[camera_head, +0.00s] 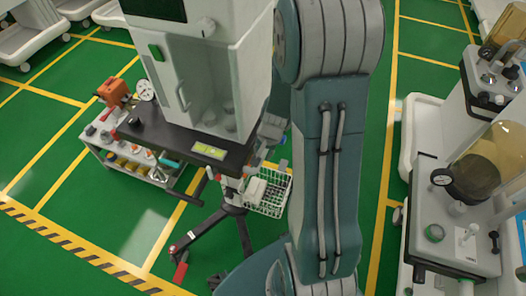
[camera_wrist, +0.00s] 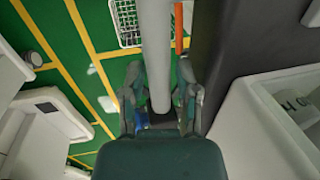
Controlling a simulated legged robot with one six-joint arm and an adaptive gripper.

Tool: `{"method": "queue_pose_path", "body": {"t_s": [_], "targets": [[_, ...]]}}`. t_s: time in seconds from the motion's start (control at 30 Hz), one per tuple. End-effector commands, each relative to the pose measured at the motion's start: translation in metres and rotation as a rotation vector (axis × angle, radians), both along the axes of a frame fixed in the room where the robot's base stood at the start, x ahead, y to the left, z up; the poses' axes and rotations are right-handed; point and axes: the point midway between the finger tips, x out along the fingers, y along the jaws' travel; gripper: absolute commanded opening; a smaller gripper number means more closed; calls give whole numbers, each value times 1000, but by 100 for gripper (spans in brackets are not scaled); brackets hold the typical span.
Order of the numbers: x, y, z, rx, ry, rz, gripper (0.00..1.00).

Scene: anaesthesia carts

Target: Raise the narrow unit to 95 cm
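The narrow unit is a white cabinet (camera_head: 222,75) with a dark work shelf (camera_head: 165,138) on a slim stand with a dark legged base (camera_head: 205,235). A yellow-green label or display (camera_head: 208,150) is on the shelf; its text is unreadable. My gripper (camera_head: 268,135) is at the shelf's right edge, mostly hidden behind my arm. In the wrist view, my gripper (camera_wrist: 160,80) has its two fingers on either side of a pale pole (camera_wrist: 156,40). I cannot tell whether they press on it. A dark panel (camera_wrist: 208,60) is close on the right.
A wire basket (camera_head: 272,195) hangs below the shelf. A low cart (camera_head: 135,165) with an orange device (camera_head: 113,91) stands behind left. A machine with an amber canister (camera_head: 490,160) stands at right. Green floor (camera_head: 95,215) is open at lower left.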

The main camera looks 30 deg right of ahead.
Motion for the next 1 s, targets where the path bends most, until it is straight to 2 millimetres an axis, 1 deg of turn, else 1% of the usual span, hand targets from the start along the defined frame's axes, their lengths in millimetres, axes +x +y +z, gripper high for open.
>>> {"method": "queue_pose_path", "body": {"t_s": [0.03, 0.07, 0.23, 0.33, 0.43, 0.7, 0.8, 0.9, 1.0], "targets": [[0, 0, 0, 0, 0, 0, 10], [0, 0, 0, 0, 0, 0, 0], [0, 0, 1, -1, -1, 0, 0], [1, 0, 6, 0, -4, -1, 0], [2, 0, 21, -1, -8, 0, 0], [2, -1, 78, -5, -13, 1, 0], [3, -1, 93, -4, -12, 0, 0], [2, -1, 101, -3, -9, -1, 0], [2, -1, 103, -2, -7, -1, 0]]}}
